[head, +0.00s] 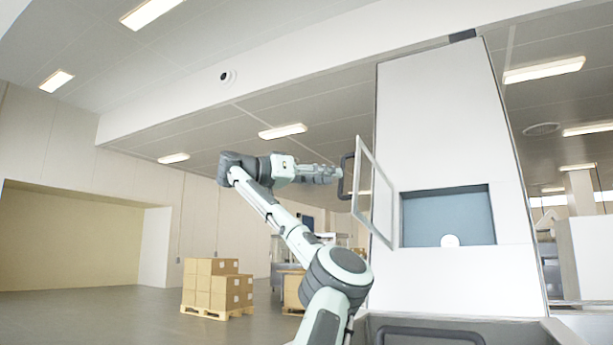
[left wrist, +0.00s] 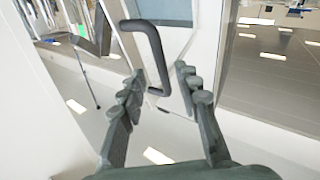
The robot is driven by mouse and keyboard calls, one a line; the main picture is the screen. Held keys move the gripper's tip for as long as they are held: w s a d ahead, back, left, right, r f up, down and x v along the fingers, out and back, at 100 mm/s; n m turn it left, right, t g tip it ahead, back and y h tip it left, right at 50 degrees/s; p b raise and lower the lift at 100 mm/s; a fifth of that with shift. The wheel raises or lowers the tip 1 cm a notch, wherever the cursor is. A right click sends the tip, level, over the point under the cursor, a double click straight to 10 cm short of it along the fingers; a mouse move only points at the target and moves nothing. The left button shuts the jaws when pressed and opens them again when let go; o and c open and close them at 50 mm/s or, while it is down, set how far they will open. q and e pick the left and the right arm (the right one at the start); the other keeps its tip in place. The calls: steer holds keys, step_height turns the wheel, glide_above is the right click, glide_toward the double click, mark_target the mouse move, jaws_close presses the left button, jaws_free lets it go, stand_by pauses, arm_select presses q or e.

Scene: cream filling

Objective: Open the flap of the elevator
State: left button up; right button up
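The elevator (head: 440,115) is a tall white housing at the right of the head view, with a blue-grey opening (head: 420,215) in its front. Its flap (head: 387,232), a light frame with a clear pane, stands swung out from the housing at the opening's left. A dark bracket handle (head: 346,176) is on the flap's outer side; it also shows in the left wrist view (left wrist: 151,38). My left gripper (head: 338,174) is at the handle. In the left wrist view its fingers (left wrist: 161,80) are apart, with part of the handle between or just beyond the tips; contact is unclear.
A grey bin (head: 450,331) with a dark handle stands below the elevator. Cardboard boxes (head: 212,283) sit on a pallet at the left back. The floor there is clear.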

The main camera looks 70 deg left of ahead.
arm_select(q)
steer(key=s+d, duration=0.1)
steer(key=s, duration=0.6)
steer(key=shift+f, duration=0.2)
steer(key=shift+d, duration=0.15)
